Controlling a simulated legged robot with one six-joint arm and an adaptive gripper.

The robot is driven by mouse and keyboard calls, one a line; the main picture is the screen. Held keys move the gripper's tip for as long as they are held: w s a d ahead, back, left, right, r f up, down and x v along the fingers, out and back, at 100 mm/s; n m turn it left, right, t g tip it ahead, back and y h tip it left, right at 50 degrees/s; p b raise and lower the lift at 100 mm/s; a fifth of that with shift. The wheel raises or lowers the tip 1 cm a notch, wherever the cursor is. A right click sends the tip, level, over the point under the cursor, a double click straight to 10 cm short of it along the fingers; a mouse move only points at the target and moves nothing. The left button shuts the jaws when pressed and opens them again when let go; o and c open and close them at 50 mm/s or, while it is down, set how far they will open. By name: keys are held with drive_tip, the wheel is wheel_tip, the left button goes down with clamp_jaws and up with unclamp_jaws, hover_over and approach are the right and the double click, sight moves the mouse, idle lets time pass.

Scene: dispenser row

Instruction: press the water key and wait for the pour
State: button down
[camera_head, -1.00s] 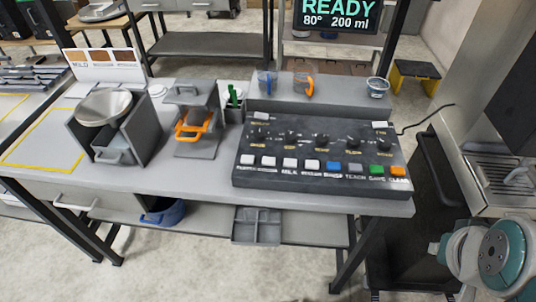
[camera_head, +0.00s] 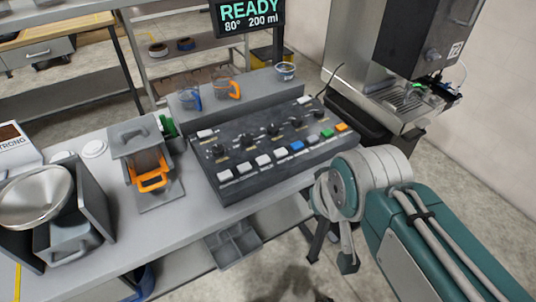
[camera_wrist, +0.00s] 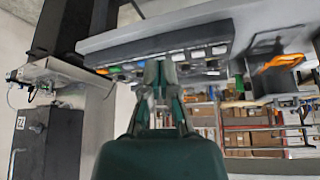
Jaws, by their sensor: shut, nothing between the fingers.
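The control panel (camera_head: 270,145) is a dark box with knobs and a front row of white, blue, green and orange keys. Its key labels are too small to read now, so I cannot tell which one is the water key; the blue key (camera_head: 296,146) is right of the white ones. The display (camera_head: 249,15) reads READY, 80°, 200 ml. In the wrist view my gripper (camera_wrist: 162,72) is shut and empty, its tips in front of the key row of the panel (camera_wrist: 150,45). Whether it touches a key is unclear.
A blue-handled jug (camera_head: 190,98) and an orange-handled jug (camera_head: 226,88) stand on the ledge behind the panel, with a small cup (camera_head: 286,71). A dispenser machine (camera_head: 420,60) is at right.

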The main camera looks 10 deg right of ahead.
drive_tip(key=d, duration=0.1)
drive_tip(key=m+t+y, duration=0.2)
drive_tip(key=m+y, duration=0.2)
drive_tip(key=m, duration=1.7)
hover_over(282, 152)
wheel_tip(282, 152, down, 3)
drive_tip(key=shift+y, duration=0.3)
drive_tip(key=shift+w+f, duration=0.1)
drive_tip(key=shift+f, duration=4.15)
drive_tip(key=shift+f, duration=0.15)
drive_tip(key=shift+f, duration=0.2)
drive_tip(key=shift+f, duration=0.45)
drive_tip(key=shift+r, duration=0.9)
